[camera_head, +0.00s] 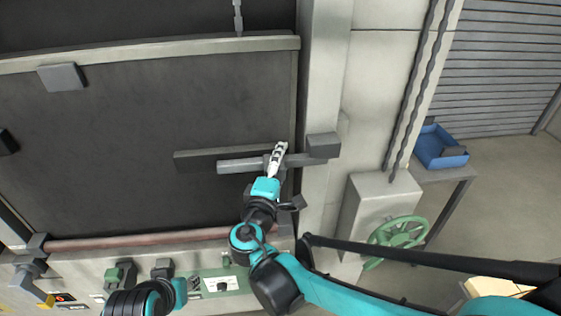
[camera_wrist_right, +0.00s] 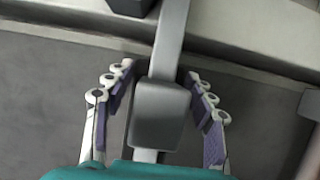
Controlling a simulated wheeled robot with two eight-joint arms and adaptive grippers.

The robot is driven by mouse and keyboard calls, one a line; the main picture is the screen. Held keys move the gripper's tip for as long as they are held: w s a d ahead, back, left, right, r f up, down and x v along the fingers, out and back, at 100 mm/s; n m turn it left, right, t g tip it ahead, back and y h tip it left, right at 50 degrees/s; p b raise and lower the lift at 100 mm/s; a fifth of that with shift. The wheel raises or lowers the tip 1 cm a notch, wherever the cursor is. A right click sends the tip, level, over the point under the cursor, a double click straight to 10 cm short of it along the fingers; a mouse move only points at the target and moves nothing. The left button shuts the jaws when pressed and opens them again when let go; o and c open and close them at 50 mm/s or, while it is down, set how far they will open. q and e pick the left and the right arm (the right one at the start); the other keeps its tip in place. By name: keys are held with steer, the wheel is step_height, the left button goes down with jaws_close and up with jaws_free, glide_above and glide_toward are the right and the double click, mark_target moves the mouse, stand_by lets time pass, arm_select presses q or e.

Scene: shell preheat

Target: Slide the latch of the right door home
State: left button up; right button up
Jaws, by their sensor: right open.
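The right door (camera_head: 130,130) is a large dark panel with a pale frame. Its latch is a light grey bar (camera_head: 238,166) lying across the door's right part, in front of a dark plate (camera_head: 192,160). A dark grey block (camera_head: 323,146) sits on the frame post by the bar's right end; whether the bar is inside it I cannot tell. My right gripper (camera_head: 277,157) is at the bar. In the right wrist view my open fingers (camera_wrist_right: 159,74) stand either side of the latch's grey knob (camera_wrist_right: 159,112), with gaps showing.
A green handwheel (camera_head: 398,232) on a pale box is right of the post. A blue bin (camera_head: 440,148) stands on a grey table beyond. A panel with switches (camera_head: 218,286) lies below the door. A pinkish bar (camera_head: 140,240) runs along the door's lower edge.

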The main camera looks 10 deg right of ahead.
steer(key=v, duration=1.1)
steer(key=shift+s, duration=0.45)
steer(key=s+d+f+m+g+b, duration=0.1)
steer(key=d+f+m+g+b, duration=0.2)
steer(key=d+f, duration=0.45)
steer(key=s+d+f+m+g+b, duration=0.1)
steer(key=d+f+m+g+b, duration=0.25)
steer(key=f, duration=0.65)
arm_select(q)
step_height(320, 180, down, 17)
steer(key=b, duration=1)
steer(key=shift+r, duration=0.15)
arm_select(e)
steer(key=s+d+f+m+g+y, duration=0.1)
steer(key=s+f+m+y, duration=0.2)
steer(key=f, duration=0.4)
steer(key=s+d+f+m+g+y, duration=0.1)
steer(key=s+f+m+g+y, duration=0.1)
steer(key=s+f+m+y, duration=0.2)
step_height(320, 180, down, 4)
steer(key=shift+s+d+r, duration=0.2)
steer(key=shift+s+d, duration=0.2)
steer(key=shift+s, duration=0.15)
arm_select(q)
steer(key=shift+o, duration=0.4)
